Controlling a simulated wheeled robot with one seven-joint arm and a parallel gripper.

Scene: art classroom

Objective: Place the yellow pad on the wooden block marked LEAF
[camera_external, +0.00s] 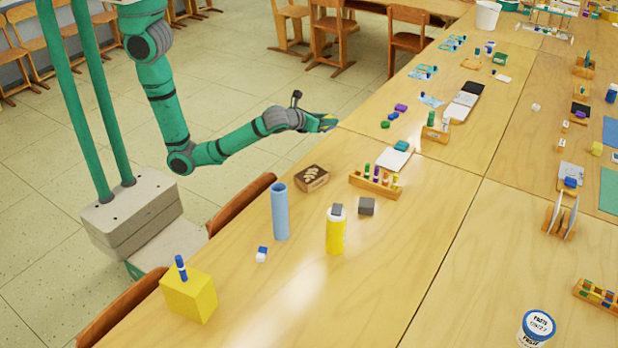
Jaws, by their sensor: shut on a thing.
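The wooden block with a pale leaf mark (312,178) lies near the left edge of the table, behind the blue cylinder. Nothing rests on its top. My gripper (326,123) is above and beyond the block, near the table's far left edge. It is shut on the yellow pad (329,117), of which only a small yellow bit shows between the green fingers. The rest of the pad is hidden by the gripper.
A tall blue cylinder (280,212) and a yellow bottle with a grey top (336,232) stand in front of the block. A marker rack (376,183) and a dark grey cube (367,206) are to its right. A yellow box (188,293) stands at the front left.

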